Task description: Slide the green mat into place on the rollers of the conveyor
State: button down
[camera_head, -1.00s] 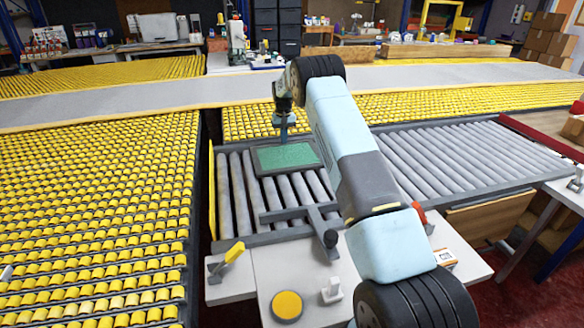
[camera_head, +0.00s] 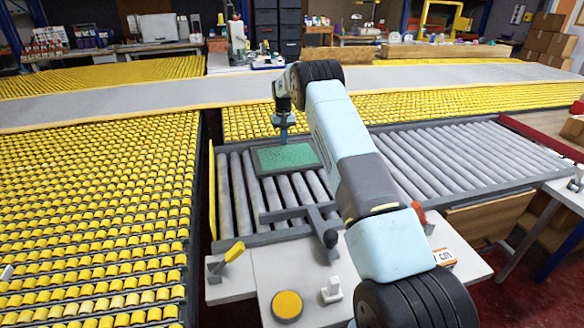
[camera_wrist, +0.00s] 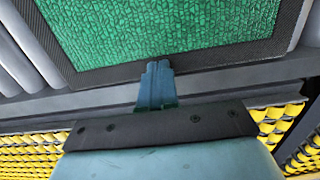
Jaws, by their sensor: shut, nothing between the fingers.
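The green mat (camera_head: 287,157) with a dark border lies flat on the grey rollers (camera_head: 240,190) of the conveyor, towards their far side. It also fills the upper part of the wrist view (camera_wrist: 160,30), with rollers at its left. My gripper (camera_head: 284,137) points down at the mat's far edge. In the wrist view, the shut blue fingers (camera_wrist: 157,85) are at the middle of the mat's dark border, with nothing between them. I cannot tell whether they touch the border. My arm hides part of the rollers to the right of the mat.
A dark T-shaped bar (camera_head: 300,212) lies across the near rollers. A yellow-handled lever (camera_head: 234,253) and a yellow round button (camera_head: 287,306) are on the white near surface. The rollers at the right (camera_head: 450,155) are bare. Yellow roller beds (camera_head: 100,200) lie left and behind.

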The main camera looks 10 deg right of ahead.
jog(key=r, duration=0.1)
jog(key=w+r, duration=0.1)
jog(key=r, duration=0.1)
jog(key=shift+w+r+t, duration=0.25)
jog(key=shift+w+t, duration=0.05)
jog(key=shift+w, duration=0.05)
jog(key=shift+s+r, duration=0.15)
jog(key=shift+r, duration=0.35)
jog(key=shift+s+r, duration=0.1)
jog(key=shift+r, duration=1.2)
jog(key=shift+r, duration=0.15)
